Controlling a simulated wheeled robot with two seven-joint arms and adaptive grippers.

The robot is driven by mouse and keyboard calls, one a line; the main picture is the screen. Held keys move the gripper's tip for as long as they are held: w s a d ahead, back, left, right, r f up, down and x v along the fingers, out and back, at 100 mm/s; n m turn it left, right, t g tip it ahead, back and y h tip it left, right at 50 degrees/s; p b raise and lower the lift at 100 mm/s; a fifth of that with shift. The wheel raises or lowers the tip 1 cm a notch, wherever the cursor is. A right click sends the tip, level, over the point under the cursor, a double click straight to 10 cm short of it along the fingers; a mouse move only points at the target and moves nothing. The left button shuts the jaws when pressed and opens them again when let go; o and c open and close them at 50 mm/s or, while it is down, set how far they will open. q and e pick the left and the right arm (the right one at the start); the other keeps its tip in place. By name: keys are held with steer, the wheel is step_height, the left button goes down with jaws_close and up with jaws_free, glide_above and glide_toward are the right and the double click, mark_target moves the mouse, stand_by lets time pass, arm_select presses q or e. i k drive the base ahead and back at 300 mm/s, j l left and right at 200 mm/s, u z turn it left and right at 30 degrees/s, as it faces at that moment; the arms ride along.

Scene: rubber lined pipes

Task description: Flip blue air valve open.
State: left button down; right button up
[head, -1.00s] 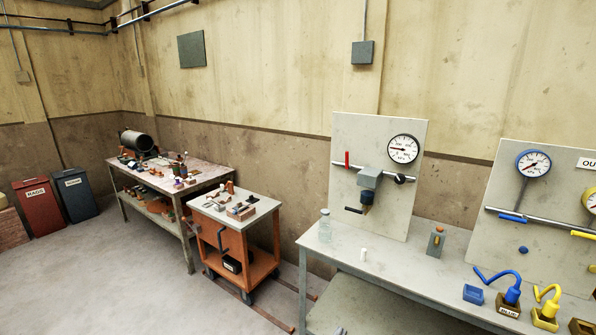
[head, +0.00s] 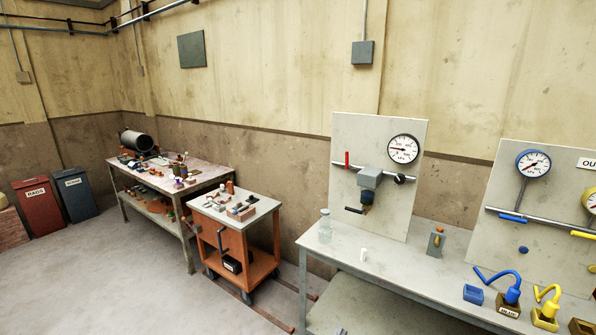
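The blue air valve's handle (head: 513,218) is a flat blue lever on a horizontal metal pipe on the right-hand panel. It lies along the pipe. A blue-rimmed gauge (head: 533,164) is mounted above it, and a round blue knob (head: 523,250) sits below it. Neither of my grippers shows in the head view.
A grey bench (head: 400,262) runs along the right. A left panel (head: 400,130) carries a white gauge and a red lever (head: 347,160). An orange cart (head: 262,258) stands left of the bench. Open floor (head: 110,275) lies at the left.

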mark_target(524, 220)
steer(key=i+l+z, duration=0.2)
steer(key=z, duration=0.2)
steer(key=i+l+z, duration=0.15)
steer(key=i+z, duration=0.45)
steer(key=z, duration=0.2)
steer(key=i+z, duration=0.3)
steer(key=z, duration=0.15)
steer(key=j+u, duration=0.25)
steer(key=u, duration=0.2)
steer(key=i, duration=0.05)
